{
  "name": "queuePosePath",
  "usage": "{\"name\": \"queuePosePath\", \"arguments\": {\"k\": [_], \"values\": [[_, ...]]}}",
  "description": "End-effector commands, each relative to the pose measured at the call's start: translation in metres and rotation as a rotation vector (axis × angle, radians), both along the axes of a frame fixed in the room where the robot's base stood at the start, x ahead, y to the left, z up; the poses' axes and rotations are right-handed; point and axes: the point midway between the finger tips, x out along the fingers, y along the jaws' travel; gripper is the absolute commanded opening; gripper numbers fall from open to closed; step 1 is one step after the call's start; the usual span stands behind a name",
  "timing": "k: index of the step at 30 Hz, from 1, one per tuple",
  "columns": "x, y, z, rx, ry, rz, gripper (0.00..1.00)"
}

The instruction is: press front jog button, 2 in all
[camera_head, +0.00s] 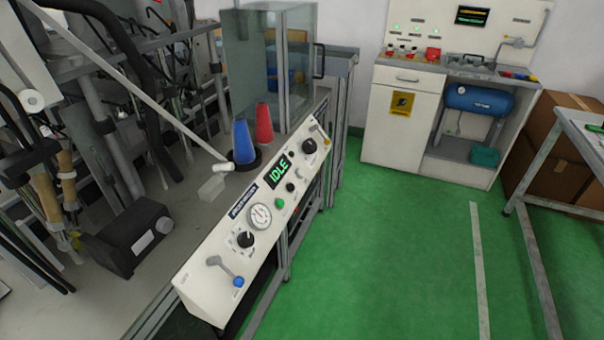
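A white sloped control panel (204,285) runs along the front of the machine. A blue button (238,281) sits at its near end beside a grey lever (217,263). Farther along are a black knob (245,240), a round gauge (259,216), a green button (279,203), and a small black button (290,187). A display (279,170) reads IDLE in green. Another black knob (309,145) is at the far end. The small labels are unreadable, so I cannot tell which control is the front jog button. My gripper is not in view.
Blue (243,142) and red (264,124) cones stand on the machine behind the panel, near a clear enclosure (293,60). Green floor (400,250) is open to the right. A white workstation (403,120) is at the back, with a table (575,135) at right.

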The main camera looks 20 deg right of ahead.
Motion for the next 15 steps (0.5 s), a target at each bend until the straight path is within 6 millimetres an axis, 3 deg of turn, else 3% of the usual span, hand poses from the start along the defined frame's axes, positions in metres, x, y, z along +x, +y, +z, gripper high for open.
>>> {"name": "queuePosePath", "arguments": {"k": [11, 15], "values": [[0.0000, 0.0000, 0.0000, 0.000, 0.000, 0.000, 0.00], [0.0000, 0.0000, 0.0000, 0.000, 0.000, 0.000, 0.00]]}}
